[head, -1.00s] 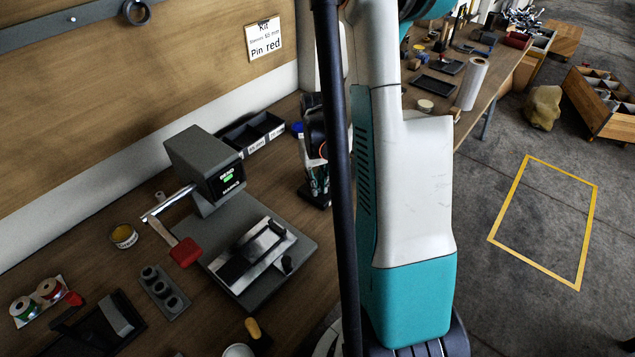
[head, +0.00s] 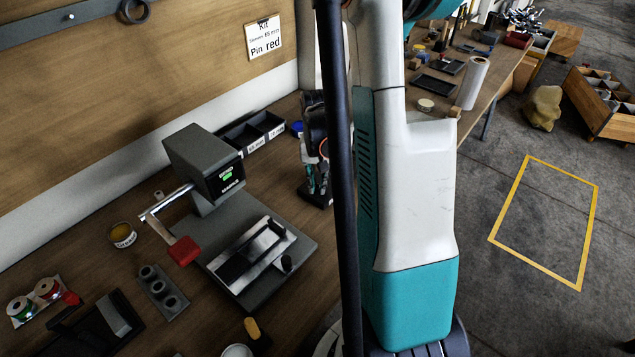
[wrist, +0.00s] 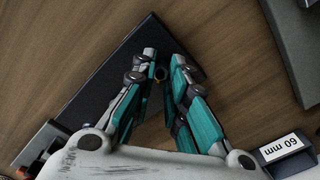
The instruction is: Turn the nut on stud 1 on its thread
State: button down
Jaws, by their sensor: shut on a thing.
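In the wrist view a dark, flat plate (wrist: 95,95) lies on the wooden bench under my gripper. My gripper (wrist: 163,70) has its teal fingers brought together over the plate's upper end. In the head view my gripper (head: 316,184) points down at the bench, partly hidden behind a dark pole.
A press-like grey machine (head: 205,165) with a red-handled lever stands left of my gripper. A black bin (head: 262,128) is behind it; a bin labelled 60 mm (wrist: 285,148) shows in the wrist view. A grey block with holes (head: 163,292) lies front left.

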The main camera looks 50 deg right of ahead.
aim_at(317, 187)
jog(key=m, duration=0.3)
jog(key=shift+m, duration=0.4)
jog(key=shift+m+b, duration=0.35)
jog(key=shift+m, duration=1.35)
jog(key=c, duration=1.5)
grip_release()
jog(key=shift+c, duration=0.2)
jog(key=shift+r, duration=0.1)
notch_tip(317, 187, up, 12)
